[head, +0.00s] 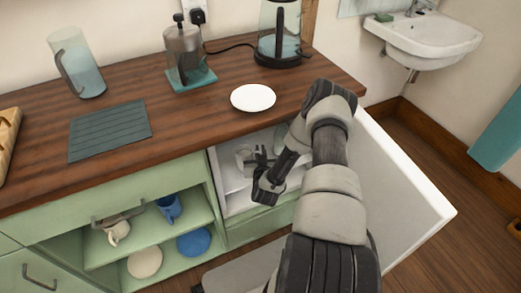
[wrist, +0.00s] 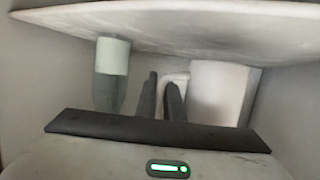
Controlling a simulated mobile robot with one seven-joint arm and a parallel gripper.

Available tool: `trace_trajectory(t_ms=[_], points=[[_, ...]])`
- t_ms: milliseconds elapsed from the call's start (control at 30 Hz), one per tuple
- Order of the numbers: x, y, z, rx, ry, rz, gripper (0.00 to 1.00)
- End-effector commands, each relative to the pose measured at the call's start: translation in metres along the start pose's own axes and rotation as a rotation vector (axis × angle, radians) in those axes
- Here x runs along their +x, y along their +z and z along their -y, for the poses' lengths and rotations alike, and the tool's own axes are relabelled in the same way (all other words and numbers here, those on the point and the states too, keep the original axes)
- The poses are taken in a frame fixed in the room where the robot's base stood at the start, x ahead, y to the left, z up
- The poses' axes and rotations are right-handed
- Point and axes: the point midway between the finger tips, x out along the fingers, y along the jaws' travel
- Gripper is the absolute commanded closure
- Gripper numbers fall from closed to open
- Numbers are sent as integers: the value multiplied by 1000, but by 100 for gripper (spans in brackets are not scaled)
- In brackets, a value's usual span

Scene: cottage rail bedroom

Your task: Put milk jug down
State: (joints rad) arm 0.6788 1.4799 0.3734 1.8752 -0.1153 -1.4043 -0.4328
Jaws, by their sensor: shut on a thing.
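The milk jug is white. In the wrist view its body (wrist: 217,92) is just right of my fingers, and its handle (wrist: 176,77) is between them. My gripper (wrist: 160,95) is shut on that handle. In the head view my gripper (head: 260,162) reaches into an open white compartment under the counter, and the jug (head: 242,157) shows only in part beside the fingers. In the wrist view the jug's end is close to a broad white surface (wrist: 180,25); I cannot tell whether they touch.
A pale green and grey cylinder (wrist: 112,70) stands left of my fingers inside the compartment. The white door (head: 400,190) is open at right. The counter (head: 200,120) above holds a white plate (head: 253,98), a press (head: 185,50) and a kettle (head: 280,35).

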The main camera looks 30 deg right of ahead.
Motion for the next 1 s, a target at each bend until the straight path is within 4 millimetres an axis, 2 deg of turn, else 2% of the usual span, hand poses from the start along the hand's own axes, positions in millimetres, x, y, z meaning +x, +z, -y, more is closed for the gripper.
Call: trace_trajectory(t_ms=[133, 1000], points=[[4, 9, 0, 0, 0, -3, 100], [6, 16, 0, 0, 0, -2, 100]])
